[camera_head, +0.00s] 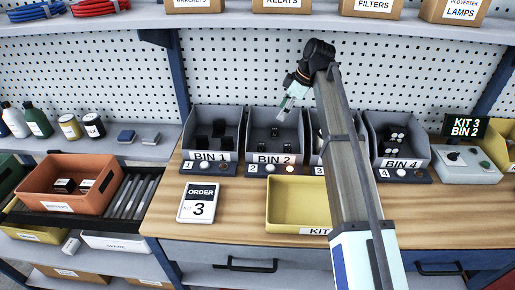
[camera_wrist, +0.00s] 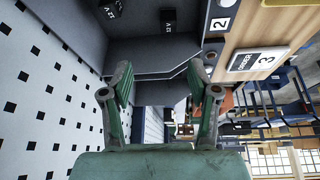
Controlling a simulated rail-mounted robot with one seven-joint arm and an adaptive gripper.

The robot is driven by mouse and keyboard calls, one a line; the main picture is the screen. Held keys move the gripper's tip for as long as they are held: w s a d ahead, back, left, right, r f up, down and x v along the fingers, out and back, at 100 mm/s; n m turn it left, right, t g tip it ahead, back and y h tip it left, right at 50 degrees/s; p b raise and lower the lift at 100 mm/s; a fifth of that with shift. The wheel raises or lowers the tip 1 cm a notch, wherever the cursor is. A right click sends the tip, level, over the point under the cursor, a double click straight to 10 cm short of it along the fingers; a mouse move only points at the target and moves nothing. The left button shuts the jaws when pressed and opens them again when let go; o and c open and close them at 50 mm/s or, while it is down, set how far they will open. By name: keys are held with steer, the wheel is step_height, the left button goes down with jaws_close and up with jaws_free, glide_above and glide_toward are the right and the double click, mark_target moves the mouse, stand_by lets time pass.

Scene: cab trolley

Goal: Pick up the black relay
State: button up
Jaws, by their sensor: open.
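Black blocks with white lettering, which look like relays, lie in the grey bin labelled BIN 2 (camera_head: 274,158). One black relay (camera_head: 275,132) shows near the bin's back in the head view. In the wrist view one black relay (camera_wrist: 168,19) lies on the bin floor and another (camera_wrist: 111,9) is cut by the top edge. My gripper (camera_head: 285,109) is above the back of BIN 2, tilted down. In the wrist view my gripper (camera_wrist: 162,72) has its two green fingers wide apart with nothing between them.
BIN 1 (camera_head: 211,155) at left holds larger black blocks. BIN 4 (camera_head: 402,163) stands at right; my arm mostly hides BIN 3. A yellow kit tray (camera_head: 298,231) and an order card (camera_head: 197,203) stand in front. A pegboard (camera_head: 240,75) rises behind. A display (camera_head: 465,127) reads KIT 3 BIN 2.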

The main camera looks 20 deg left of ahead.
steer(key=p, duration=0.3)
glide_above(262, 144)
steer(key=d, duration=0.2)
steer(key=shift+h, duration=0.3)
steer(key=f, duration=1)
steer(key=shift+w+a+f, duration=0.15)
steer(key=shift+w+f, duration=0.05)
steer(key=shift+p+x, duration=1.25)
steer(key=shift+x, duration=1.7)
jaws_close()
